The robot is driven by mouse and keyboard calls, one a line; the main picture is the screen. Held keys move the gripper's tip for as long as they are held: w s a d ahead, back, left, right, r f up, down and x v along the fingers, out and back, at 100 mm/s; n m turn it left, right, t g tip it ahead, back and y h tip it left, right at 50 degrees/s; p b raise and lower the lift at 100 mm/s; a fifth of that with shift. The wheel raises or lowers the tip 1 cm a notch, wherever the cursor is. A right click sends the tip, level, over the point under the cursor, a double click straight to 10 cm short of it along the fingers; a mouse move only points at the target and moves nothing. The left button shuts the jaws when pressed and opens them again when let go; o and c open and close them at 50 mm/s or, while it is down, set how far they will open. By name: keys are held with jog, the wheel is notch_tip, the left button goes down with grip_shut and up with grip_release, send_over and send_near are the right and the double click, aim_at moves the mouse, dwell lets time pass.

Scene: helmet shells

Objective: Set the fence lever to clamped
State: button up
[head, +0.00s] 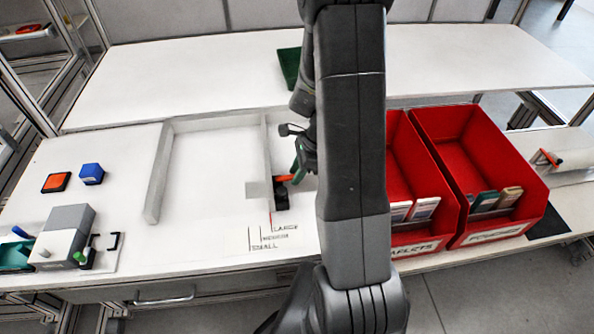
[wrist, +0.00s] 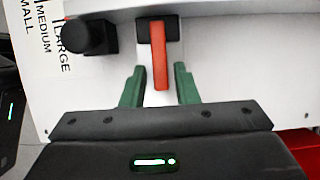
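The fence lever is an orange-red bar on a black base. In the wrist view the lever (wrist: 159,55) lies between the two green fingers of my gripper (wrist: 158,88), with a gap on each side. My gripper is open around it. In the head view the lever (head: 285,178) shows beside the fence (head: 267,150), partly hidden by my gripper (head: 298,172) and arm. A black knob (wrist: 88,37) stands left of the lever in the wrist view. The fence's pointer is near the LARGE mark (head: 284,227) of the printed scale.
Two red bins (head: 545,205) with small boxes stand right of my arm. A grey fixture (head: 68,232), a blue block (head: 91,174) and an orange-topped block (head: 56,182) are at the left. A green item (head: 289,66) lies on the back shelf. The table inside the fence is clear.

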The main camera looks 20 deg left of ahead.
grip_shut()
jog(key=shift+w+d+f+y+b, duration=0.15)
jog(key=shift+f+y+b, duration=0.2)
jog(key=shift+b, duration=0.4)
jog(key=shift+f+g+y+b, duration=0.15)
jog(key=shift+g+y+b, duration=0.15)
jog(key=shift+y+b, duration=0.05)
jog(key=shift+o, duration=1.5)
grip_release()
jog(key=shift+r, duration=0.2)
jog(key=v, duration=1.3)
jog(key=shift+w+d+r, duration=0.2)
